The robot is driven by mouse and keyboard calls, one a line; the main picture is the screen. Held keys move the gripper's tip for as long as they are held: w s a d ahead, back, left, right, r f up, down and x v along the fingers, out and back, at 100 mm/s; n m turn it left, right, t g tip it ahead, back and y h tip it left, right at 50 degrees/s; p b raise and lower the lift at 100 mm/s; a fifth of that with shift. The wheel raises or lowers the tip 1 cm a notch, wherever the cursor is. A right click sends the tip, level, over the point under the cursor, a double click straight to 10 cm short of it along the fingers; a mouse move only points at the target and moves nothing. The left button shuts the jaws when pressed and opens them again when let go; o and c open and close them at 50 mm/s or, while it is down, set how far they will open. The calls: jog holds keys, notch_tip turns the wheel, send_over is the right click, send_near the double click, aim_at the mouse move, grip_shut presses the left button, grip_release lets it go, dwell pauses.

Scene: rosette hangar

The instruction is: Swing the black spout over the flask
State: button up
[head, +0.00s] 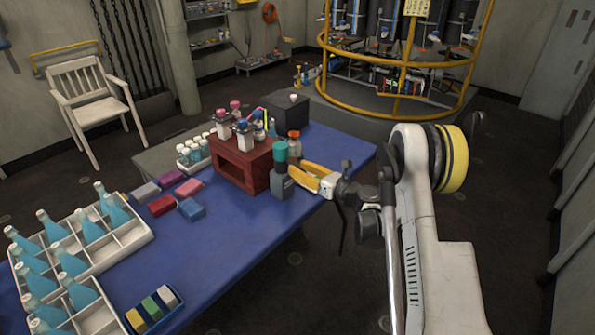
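My gripper (298,174), with yellow fingers, reaches left over the right part of the blue table, just beside a grey bottle (282,188) with a teal cap (280,151). I cannot tell whether the fingers touch the bottle or how far apart they are. A black box (291,112) stands behind a dark red rack (240,168). I cannot clearly make out a black spout. Small bottles with pink and blue caps stand on the rack, and an orange-brown capped bottle (294,146) stands to its right. Which of these vessels is the flask is unclear.
A white divided crate (112,248) with several blue bottles fills the table's left. Red, pink, blue and purple blocks (162,205) lie mid-table. A small tray of colored blocks (153,310) is at the front. The blue table (232,240) is clear in front of the rack.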

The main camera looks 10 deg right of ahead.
jog(key=shift+w+a, duration=0.15)
jog(key=shift+a, duration=0.05)
grip_shut()
jog(key=shift+d, duration=0.15)
